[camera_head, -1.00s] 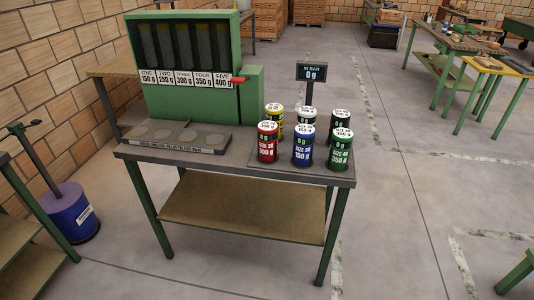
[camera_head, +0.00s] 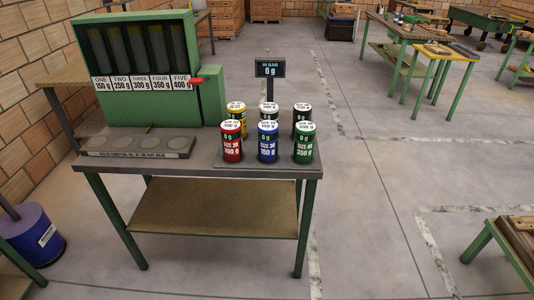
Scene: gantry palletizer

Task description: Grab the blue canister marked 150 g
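A blue canister (camera_head: 267,143) with a white lid stands upright in the front row of canisters on the right part of the workbench. Its label carries a size line and a weight in grams; the print is too small to read surely. A red canister (camera_head: 231,143) stands to its left and a green canister (camera_head: 304,144) to its right. Behind are a yellow canister (camera_head: 236,113), a white-lidded one (camera_head: 268,117) mostly hidden by the blue one, and a dark one (camera_head: 302,116). Neither of my grippers is in view.
The workbench (camera_head: 206,165) has a front edge and a lower shelf (camera_head: 214,210). A green dispenser (camera_head: 150,60) and a tray with round pads (camera_head: 130,155) fill its left. A display (camera_head: 270,69) reading 0 g rises behind the canisters. Open floor (camera_head: 380,230) lies right.

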